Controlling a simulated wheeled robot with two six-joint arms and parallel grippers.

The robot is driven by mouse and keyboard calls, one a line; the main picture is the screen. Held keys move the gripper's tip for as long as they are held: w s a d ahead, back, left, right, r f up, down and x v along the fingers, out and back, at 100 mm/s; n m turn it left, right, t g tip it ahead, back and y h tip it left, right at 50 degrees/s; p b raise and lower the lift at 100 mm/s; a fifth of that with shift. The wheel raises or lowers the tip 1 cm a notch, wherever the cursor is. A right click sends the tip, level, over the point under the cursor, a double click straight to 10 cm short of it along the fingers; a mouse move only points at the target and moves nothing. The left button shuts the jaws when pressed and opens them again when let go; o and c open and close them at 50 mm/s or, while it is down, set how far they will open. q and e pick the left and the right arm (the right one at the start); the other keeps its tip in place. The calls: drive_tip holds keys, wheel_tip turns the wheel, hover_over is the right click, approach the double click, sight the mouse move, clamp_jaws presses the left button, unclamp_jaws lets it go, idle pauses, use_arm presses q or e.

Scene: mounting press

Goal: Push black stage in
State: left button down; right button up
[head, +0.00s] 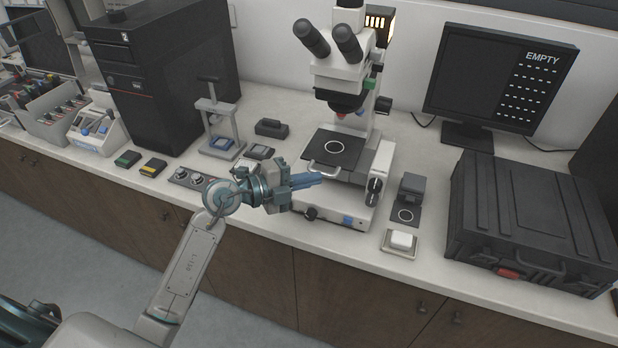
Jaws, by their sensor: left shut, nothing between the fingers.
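The black stage (336,148) is a flat dark plate with a white ring mark, on the white microscope (346,80) under its objectives. A pale curved handle (323,171) stands at the stage's front edge. My left gripper (318,180) is shut and empty, with its blue fingertips pointing right, close to the handle. I cannot tell whether the fingertips touch the handle. The gripper hides part of the microscope's front left base. My right gripper is not in view.
A small hand press (217,125) stands left of the microscope. A black case (525,220), a white block in a tray (402,241) and a monitor (487,80) reading EMPTY are to the right. The cabinet front drops below the counter edge.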

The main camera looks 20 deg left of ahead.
sight(330, 165)
use_arm(q)
drive_tip(key=w+p, duration=0.1)
drive_tip(key=w, duration=0.2)
drive_tip(key=shift+w+r, duration=0.1)
drive_tip(key=shift+w, duration=0.3)
drive_tip(key=shift+w+d, duration=0.1)
drive_tip(key=shift+w, duration=0.1)
drive_tip(key=shift+s, duration=0.1)
